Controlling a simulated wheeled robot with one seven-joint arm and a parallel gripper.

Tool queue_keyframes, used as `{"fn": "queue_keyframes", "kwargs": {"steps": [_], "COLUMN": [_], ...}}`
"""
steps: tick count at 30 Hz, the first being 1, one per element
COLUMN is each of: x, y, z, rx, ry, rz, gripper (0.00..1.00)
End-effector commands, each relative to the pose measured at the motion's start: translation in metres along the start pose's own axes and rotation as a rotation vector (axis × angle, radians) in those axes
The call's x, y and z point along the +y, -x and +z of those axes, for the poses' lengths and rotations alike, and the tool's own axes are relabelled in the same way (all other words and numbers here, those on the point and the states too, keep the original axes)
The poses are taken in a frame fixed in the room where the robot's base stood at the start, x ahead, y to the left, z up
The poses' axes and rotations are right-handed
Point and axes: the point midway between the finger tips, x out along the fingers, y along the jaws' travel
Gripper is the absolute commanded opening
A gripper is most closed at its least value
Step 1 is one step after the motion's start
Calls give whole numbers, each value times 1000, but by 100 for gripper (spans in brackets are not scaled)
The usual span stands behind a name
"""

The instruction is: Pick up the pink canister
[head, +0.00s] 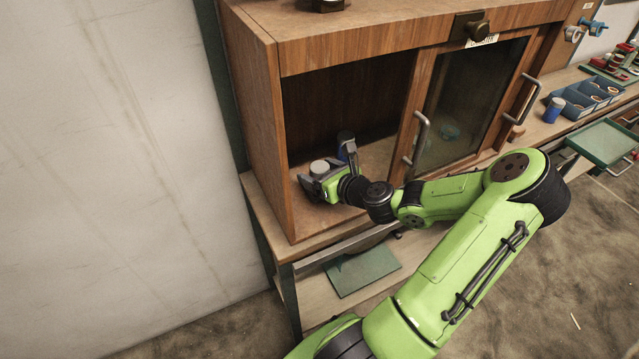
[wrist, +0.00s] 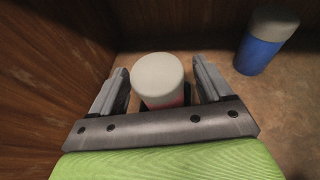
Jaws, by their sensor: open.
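The pink canister (wrist: 165,103) stands inside the wooden cabinet, with a white lid on top and a strip of pink body showing below it. In the wrist view it sits between the two fingers of my open gripper (wrist: 162,92), with a gap visible on the left side. My palm hides its lower part. In the head view its pale lid (head: 319,167) shows just above my gripper (head: 333,172), which reaches into the open left compartment. My gripper's fingers stand on either side of the canister.
The cabinet's side wall (wrist: 50,60) is close on the left. A glass door (head: 468,100) covers the right part of the cabinet (head: 262,120).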

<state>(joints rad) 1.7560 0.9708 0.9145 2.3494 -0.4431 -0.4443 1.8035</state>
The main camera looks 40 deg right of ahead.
Motion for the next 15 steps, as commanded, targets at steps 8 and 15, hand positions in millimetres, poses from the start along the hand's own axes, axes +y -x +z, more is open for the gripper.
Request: {"fn": "queue_keyframes", "kwargs": {"steps": [8,15], "x": [0,0], "y": [0,0], "z": [1,1], "rx": [1,1], "ry": [0,0], "rz": [0,0], "gripper": [67,30]}}
